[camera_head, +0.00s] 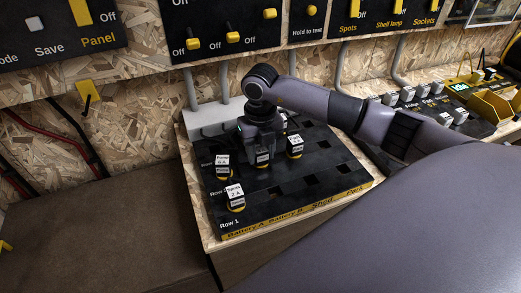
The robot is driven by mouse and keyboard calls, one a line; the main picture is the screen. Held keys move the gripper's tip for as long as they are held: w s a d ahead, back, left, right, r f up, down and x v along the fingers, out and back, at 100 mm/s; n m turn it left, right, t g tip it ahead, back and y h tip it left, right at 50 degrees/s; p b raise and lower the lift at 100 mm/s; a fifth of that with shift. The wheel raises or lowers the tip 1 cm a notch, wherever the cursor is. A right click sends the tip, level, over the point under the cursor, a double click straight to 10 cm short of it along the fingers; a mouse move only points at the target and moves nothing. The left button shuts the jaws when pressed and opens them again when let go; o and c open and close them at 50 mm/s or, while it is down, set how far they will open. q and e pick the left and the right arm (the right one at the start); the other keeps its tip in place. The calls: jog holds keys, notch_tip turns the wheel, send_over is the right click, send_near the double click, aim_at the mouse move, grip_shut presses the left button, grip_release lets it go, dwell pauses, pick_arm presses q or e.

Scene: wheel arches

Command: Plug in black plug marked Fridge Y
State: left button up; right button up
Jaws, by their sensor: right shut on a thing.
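A black socket board (325,178) lies on the wooden bench, with columns lettered Battery A, Battery B, Shed and Park along its front edge. My right gripper (262,152) points down over the left half of the board, shut on a plug (263,160) whose tag I cannot read. The gripper hides most of this plug, so I cannot tell whether it is seated. Other plugs with white tags stand at the left (222,168), at the front left (235,197) and to the right of the gripper (295,148). I cannot tell which plug is Fridge Y. My left gripper is out of view.
A wall panel with yellow switches (232,37) hangs above the board. A grey box with conduits (208,118) stands behind it. A row of grey blocks (425,100) and a yellow tray (490,105) sit at the right. The brown surface (110,220) at the left is clear.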

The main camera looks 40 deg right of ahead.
jog(key=o, duration=1.6)
notch_tip(320, 180, up, 3)
jog(key=p, duration=0.2)
jog(key=shift+r+p, duration=0.1)
jog(key=shift+p, duration=0.2)
notch_tip(320, 180, up, 3)
jog(key=shift+r+p, duration=0.1)
jog(key=shift+p, duration=1.15)
notch_tip(320, 180, up, 3)
jog(key=shift+f+p, duration=0.1)
jog(key=shift+p, duration=0.9)
jog(key=shift+f, duration=0.1)
